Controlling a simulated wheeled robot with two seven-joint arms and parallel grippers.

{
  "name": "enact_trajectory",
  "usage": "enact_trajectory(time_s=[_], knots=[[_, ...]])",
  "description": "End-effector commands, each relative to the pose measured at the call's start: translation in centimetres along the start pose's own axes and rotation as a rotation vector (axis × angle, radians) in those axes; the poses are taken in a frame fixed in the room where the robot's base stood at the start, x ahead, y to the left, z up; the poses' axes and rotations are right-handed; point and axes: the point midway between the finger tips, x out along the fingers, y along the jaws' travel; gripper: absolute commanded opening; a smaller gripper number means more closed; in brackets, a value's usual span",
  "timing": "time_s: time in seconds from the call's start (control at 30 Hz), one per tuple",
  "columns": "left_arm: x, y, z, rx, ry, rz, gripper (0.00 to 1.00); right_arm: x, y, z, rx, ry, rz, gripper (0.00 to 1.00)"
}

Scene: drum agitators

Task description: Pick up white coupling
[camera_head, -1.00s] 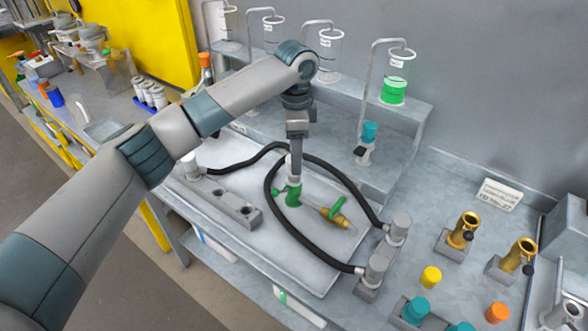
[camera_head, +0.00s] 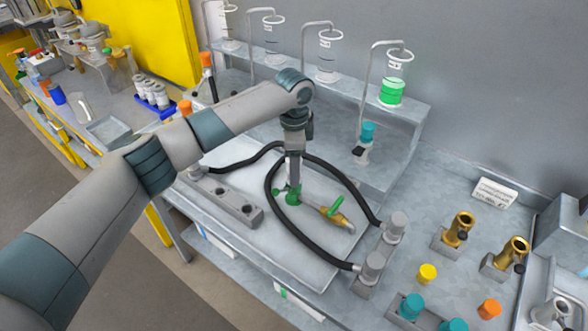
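My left gripper (camera_head: 293,184) points down over the tray (camera_head: 318,275). Its tips are at or just above a green fitting (camera_head: 292,198); whether they touch it or are open or shut is too small to tell. I cannot make out a clearly white coupling. Pale grey cylindrical couplings (camera_head: 396,226) (camera_head: 373,266) stand upright in a block at the tray's right, at the ends of black hoses (camera_head: 322,250). My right gripper is out of view.
A grey rail with holes (camera_head: 236,208) lies left of the gripper. A brass valve with a green handle (camera_head: 337,212) lies to its right. Brass fittings (camera_head: 459,231) and coloured caps (camera_head: 427,273) stand at the right.

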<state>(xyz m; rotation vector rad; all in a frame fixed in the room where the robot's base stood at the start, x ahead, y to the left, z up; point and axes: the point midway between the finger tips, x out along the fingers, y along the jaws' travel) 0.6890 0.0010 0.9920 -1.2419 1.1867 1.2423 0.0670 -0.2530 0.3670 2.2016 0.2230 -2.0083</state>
Motion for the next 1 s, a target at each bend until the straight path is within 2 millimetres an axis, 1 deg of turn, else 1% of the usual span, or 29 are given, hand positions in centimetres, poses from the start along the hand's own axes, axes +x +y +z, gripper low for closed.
enact_trajectory(time_s=[0.23,0.27,0.3,0.37,0.4,0.47,0.8,0.87,1.0], knots=[[0.0,0.0,0.0,0.0,0.0,0.0,0.52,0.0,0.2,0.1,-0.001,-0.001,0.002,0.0],[0.0,0.0,0.0,0.0,0.0,0.0,0.48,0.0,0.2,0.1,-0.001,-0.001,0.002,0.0],[0.0,0.0,0.0,0.0,0.0,0.0,0.38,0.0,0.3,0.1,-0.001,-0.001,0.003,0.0],[0.0,0.0,0.0,0.0,0.0,0.0,0.24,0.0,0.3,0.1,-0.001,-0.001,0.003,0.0],[0.0,0.0,0.0,0.0,0.0,0.0,0.14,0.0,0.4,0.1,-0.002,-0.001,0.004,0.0],[-0.1,0.0,0.0,0.0,0.001,0.0,0.01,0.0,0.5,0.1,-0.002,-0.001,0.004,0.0],[-0.3,0.0,-0.1,0.001,0.002,-0.001,0.01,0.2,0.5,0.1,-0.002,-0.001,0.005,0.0],[-0.6,-0.1,-0.1,0.001,0.002,-0.002,0.01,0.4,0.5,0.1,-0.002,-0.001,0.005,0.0],[-1.8,-0.1,-0.1,0.001,0.003,-0.003,0.01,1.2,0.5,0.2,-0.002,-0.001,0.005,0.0]])
